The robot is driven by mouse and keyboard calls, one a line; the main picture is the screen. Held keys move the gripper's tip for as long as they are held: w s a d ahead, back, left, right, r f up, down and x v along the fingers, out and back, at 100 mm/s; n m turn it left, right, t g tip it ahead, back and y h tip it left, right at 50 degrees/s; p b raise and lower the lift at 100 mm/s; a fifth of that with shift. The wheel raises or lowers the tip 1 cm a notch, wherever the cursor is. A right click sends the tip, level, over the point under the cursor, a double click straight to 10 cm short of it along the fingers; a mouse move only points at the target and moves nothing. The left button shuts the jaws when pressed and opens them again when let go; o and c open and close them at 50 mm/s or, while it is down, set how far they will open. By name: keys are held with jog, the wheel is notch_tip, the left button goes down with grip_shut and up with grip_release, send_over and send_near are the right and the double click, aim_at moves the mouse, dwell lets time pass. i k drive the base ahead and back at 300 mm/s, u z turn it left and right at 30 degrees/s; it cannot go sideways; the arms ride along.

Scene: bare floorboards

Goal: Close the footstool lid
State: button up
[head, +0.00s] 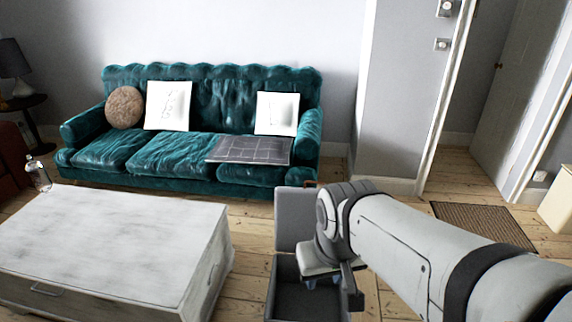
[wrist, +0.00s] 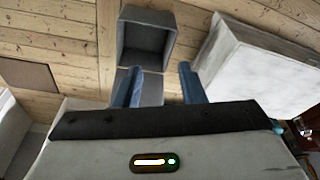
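The grey footstool (head: 282,302) stands on the floorboards at the bottom centre of the head view, its box open and looking empty. Its lid (head: 293,208) stands upright at the far side, partly hidden by my arm. In the wrist view the footstool's open box (wrist: 147,18) is at the top, with a grey panel, seemingly the lid (wrist: 151,92), below it between my fingers. My gripper (wrist: 160,69) has its two blue fingers well apart with nothing clearly held. In the head view it is over the box, mostly hidden behind my wrist; contact with the lid cannot be told.
A whitish coffee table (head: 110,235) stands close on the left, with a glass bottle (head: 39,175) beyond its far left corner. A teal sofa (head: 170,153) is behind the footstool. A brown doormat (head: 485,224) lies at right. Bare floor separates table and footstool.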

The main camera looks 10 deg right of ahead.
aim_at(296, 219)
jog(key=k, duration=0.6)
jog(key=z, duration=0.5)
jog(key=i, duration=1.55)
jog(key=u, duration=0.2)
